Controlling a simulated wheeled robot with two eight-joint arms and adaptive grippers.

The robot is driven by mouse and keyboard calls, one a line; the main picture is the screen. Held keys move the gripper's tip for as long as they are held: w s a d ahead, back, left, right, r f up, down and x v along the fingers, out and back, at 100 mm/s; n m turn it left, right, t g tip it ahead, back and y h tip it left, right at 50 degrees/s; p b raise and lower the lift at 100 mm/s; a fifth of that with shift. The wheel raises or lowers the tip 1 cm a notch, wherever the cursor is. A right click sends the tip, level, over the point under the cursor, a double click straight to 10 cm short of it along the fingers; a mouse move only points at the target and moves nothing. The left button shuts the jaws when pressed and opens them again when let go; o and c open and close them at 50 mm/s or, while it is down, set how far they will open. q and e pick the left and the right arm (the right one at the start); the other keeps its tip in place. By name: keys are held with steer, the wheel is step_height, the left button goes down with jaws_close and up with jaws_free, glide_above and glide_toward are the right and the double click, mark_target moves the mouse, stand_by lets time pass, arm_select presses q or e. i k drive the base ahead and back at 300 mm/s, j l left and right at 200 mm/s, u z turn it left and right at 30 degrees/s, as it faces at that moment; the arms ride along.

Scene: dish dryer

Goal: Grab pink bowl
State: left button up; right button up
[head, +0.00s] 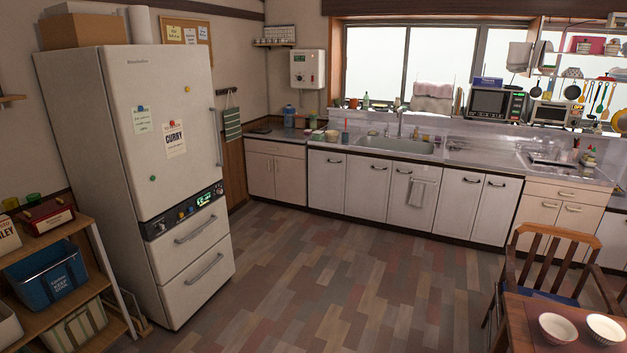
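Two small bowls sit side by side on the wooden table at the bottom right. The left bowl (557,328) looks pale cream, and the right bowl (605,329) looks whitish with a patterned outside. A small pinkish bowl-like item (332,135) stands on the far counter left of the sink, too small to make out surely. I cannot tell for certain which of these is the pink bowl. Neither of my grippers is in view.
The table (530,325) has a wooden chair (550,262) behind it. A fridge (135,150) and a shelf with bins (48,275) stand at left. The counter with a sink (395,145) runs along the back. The middle floor (350,265) is clear.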

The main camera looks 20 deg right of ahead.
mark_target(555, 328)
steer(key=i+l+z, duration=0.15)
steer(key=i+z, duration=1.05)
steer(key=i+j+z, duration=0.4)
steer(key=i+l+z, duration=0.15)
steer(key=z, duration=0.3)
steer(key=i+z, duration=0.3)
steer(key=z, duration=0.15)
steer(key=i+z, duration=0.25)
steer(key=z, duration=0.2)
steer(key=i+j+z, duration=0.1)
steer(key=z, duration=0.35)
steer(key=i+j+z, duration=0.2)
steer(key=z, duration=0.2)
steer(key=i+j, duration=0.05)
steer(key=i, duration=0.05)
